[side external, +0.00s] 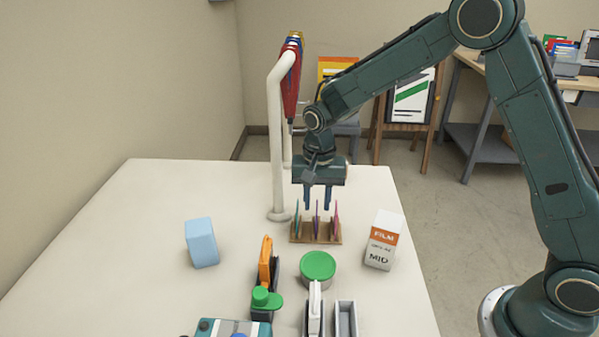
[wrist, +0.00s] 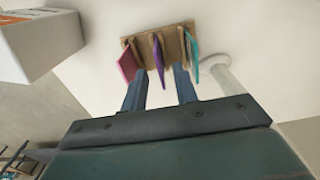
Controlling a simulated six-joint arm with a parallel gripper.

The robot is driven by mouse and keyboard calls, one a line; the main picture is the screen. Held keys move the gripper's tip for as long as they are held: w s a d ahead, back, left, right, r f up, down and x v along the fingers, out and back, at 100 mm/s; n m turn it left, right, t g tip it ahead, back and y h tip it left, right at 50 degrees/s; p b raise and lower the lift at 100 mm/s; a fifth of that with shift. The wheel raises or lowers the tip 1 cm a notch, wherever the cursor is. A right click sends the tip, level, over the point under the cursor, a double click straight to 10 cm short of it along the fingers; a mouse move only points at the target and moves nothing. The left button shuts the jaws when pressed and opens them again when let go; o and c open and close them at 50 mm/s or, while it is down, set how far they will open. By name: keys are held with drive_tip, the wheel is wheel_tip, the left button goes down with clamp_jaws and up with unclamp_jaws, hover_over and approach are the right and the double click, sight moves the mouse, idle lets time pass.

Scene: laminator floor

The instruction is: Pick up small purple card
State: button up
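The small purple card (side external: 317,220) stands upright in the middle of a wooden rack (side external: 327,239), between a teal card (side external: 297,220) and a pink card (side external: 336,218). The wrist view also shows the purple card (wrist: 158,56), with the pink card (wrist: 127,66) on its left and the teal card (wrist: 192,56) on its right. My gripper (side external: 317,206) points down over the rack with its fingers apart. In the wrist view, my gripper's fingertips (wrist: 160,70) lie to either side of the purple card's line. I see no contact with it, and nothing is held.
A white post (side external: 276,140) with hanging pouches stands close to the rack's left. A film box (side external: 383,240) is at right and a blue block (side external: 201,243) at left. A green-lidded tub (side external: 318,266) and an orange-handled tool (side external: 265,262) sit in front.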

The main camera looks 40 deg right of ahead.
drive_tip(key=shift+f, duration=2.15)
clamp_jaws()
